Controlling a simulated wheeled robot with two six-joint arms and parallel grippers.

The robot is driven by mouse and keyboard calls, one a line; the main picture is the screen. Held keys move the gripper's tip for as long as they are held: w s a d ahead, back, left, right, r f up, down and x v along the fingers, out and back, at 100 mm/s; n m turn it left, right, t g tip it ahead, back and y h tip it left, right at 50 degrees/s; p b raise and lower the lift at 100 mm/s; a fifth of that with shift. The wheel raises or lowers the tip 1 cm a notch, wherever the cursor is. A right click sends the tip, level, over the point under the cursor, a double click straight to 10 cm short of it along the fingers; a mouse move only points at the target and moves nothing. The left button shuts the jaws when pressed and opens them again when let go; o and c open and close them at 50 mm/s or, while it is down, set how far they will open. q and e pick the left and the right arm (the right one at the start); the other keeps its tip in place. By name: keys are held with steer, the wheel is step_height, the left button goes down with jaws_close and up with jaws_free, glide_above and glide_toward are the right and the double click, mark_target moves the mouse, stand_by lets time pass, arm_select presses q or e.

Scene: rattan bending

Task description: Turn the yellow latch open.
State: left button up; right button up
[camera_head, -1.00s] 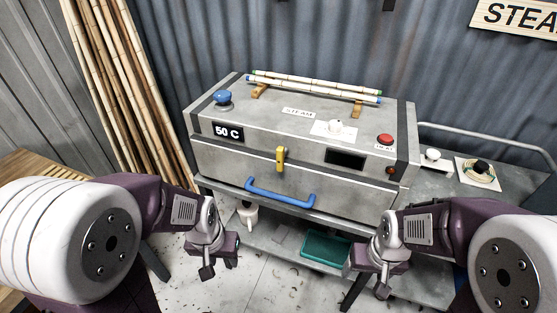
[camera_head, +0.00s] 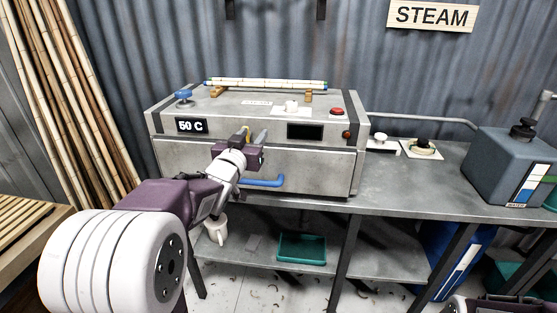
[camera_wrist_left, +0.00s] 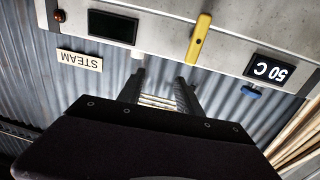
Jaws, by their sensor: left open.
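The yellow latch (camera_wrist_left: 199,38) is on the front of the grey steam box (camera_head: 325,165). In the upside-down wrist view it shows whole, beyond my fingertips and off to the upper right. In the head view only a sliver of the latch (camera_head: 248,129) shows, the rest hidden by my left gripper (camera_head: 250,137). That gripper is raised in front of the box, with its two fingers apart and nothing between them in the wrist view (camera_wrist_left: 162,82). The gap to the latch cannot be told. My right gripper is not in view; only part of my right arm shows at the lower right.
Below the latch is a blue handle (camera_head: 264,183). A blue knob (camera_head: 183,96), a red button (camera_head: 337,112) and canes (camera_head: 265,84) are on top. A grey tank (camera_head: 510,160) stands right.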

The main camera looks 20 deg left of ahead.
arm_select(q)
steer(key=shift+n+y, duration=0.5)
steer(key=shift+y, duration=0.4)
steer(key=w+a+f, duration=0.1)
steer(key=w+a, duration=0.1)
steer(key=w+a+f+b, duration=0.1)
steer(key=w+a, duration=0.1)
steer(key=w+a+f, duration=0.1)
steer(key=w+a, duration=0.1)
steer(key=shift+w+a+f, duration=0.15)
steer(key=shift+w+f, duration=0.2)
steer(key=shift+w, duration=0.05)
steer(key=shift+w+a, duration=0.1)
steer(key=shift+w, duration=0.4)
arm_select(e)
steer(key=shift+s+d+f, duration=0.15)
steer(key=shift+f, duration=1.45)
arm_select(q)
jaws_close()
